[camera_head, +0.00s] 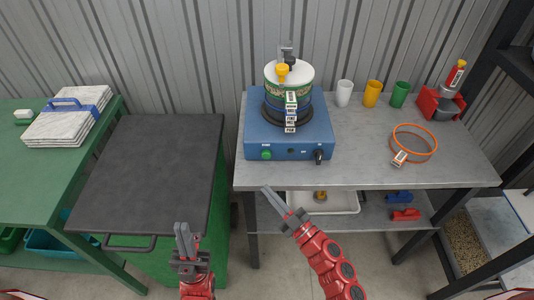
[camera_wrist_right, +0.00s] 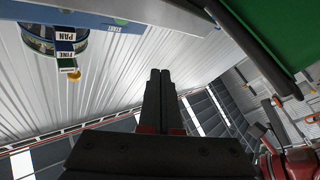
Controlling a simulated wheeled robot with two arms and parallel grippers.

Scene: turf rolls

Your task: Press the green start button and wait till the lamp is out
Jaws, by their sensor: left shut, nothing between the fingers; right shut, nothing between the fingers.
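The blue shaker (camera_head: 250,125) stands on the grey bench with a sieve stack (camera_head: 290,85) clamped on top. The green start button (camera_head: 265,155) is at the left of its front face; it also shows at the top of the right wrist view (camera_wrist_right: 121,21). A small dark spot (camera_head: 290,152) right of the button may be the lamp; I see no glow on it. My right gripper (camera_head: 268,190) is shut and empty, below and in front of the button, apart from it. It also shows in the wrist view (camera_wrist_right: 160,73). My left gripper (camera_head: 182,230) is shut and empty by the dark-topped cabinet.
A black knob (camera_head: 319,156) is at the shaker's front right. The dark cabinet top (camera_head: 155,170) is clear.

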